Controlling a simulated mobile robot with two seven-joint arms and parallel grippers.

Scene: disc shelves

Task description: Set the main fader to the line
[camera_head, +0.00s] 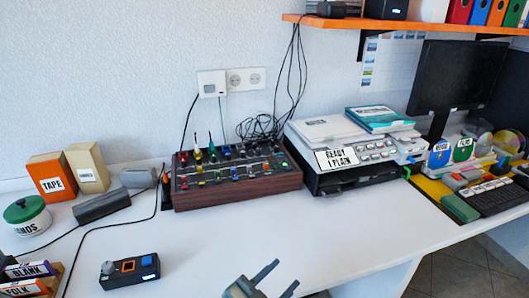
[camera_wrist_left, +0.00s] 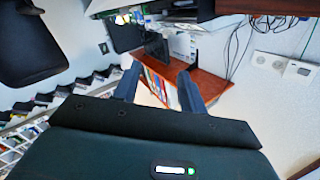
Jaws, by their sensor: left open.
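The mixer (camera_head: 236,172) is a dark panel with wooden sides, standing against the wall on the white desk. Several coloured knobs and fader caps sit on it. They are too small to tell which is the main fader or where its line is. My left gripper (camera_head: 281,278) is at the bottom edge of the head view, open and empty, over the desk's front, in front of the mixer and apart from it. In the left wrist view its fingers (camera_wrist_left: 158,78) are spread with nothing between them. My right gripper is not in view.
A small dark box with a knob (camera_head: 129,271) lies at the front left. A printer (camera_head: 345,160) stands right of the mixer. Left are a tape box (camera_head: 51,177) and a green-lidded jar (camera_head: 27,215). An orange shelf (camera_head: 420,25) overhangs the back right. The desk's middle front is clear.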

